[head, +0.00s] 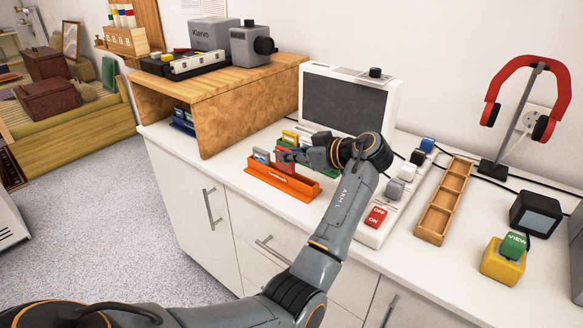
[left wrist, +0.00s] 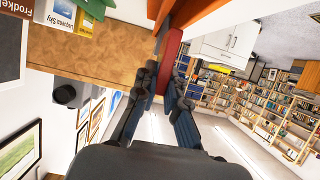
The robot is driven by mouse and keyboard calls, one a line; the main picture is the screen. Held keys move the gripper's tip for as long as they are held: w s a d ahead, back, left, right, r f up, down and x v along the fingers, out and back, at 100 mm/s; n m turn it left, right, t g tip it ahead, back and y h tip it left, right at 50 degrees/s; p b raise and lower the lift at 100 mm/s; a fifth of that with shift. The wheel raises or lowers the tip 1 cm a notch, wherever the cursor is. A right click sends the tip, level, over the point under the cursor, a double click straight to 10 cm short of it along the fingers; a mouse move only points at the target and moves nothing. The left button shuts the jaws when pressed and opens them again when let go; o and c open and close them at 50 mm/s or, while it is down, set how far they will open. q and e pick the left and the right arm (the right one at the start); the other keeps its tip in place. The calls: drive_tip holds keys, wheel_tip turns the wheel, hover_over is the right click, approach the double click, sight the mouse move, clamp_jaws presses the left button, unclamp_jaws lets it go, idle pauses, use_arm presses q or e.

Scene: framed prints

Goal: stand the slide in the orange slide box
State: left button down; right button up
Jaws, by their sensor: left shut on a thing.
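The orange slide box (head: 290,187) stands on the white counter; its orange side also shows at the top of the left wrist view (left wrist: 208,16). A grey-blue slide (head: 261,156) stands upright at its left end. My left gripper (head: 285,156) is shut on a red slide (head: 285,166) over the box. In the left wrist view the red slide (left wrist: 172,47) sits between the two dark fingers, its far end close to the orange side. I cannot tell whether its lower edge is inside the box, as the arm and box hide it. My right gripper is not in view.
A wooden shelf (head: 222,108) stands left of the box, and a dark-screened panel (head: 347,103) behind it. A switch strip (head: 376,217) and an empty wooden tray (head: 444,203) lie to the right. A yellow block with a green button (head: 503,261) is further right.

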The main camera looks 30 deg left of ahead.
sight(292, 166)
use_arm(q)
wheel_tip(292, 166, down, 3)
drive_tip(key=shift+w+d+f, duration=0.1)
drive_tip(key=shift+w+f, duration=0.05)
drive_tip(key=shift+f, duration=0.1)
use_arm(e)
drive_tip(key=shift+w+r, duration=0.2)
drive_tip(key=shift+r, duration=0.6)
use_arm(q)
drive_tip(key=shift+f, duration=0.1)
drive_tip(key=c, duration=1.4)
unclamp_jaws()
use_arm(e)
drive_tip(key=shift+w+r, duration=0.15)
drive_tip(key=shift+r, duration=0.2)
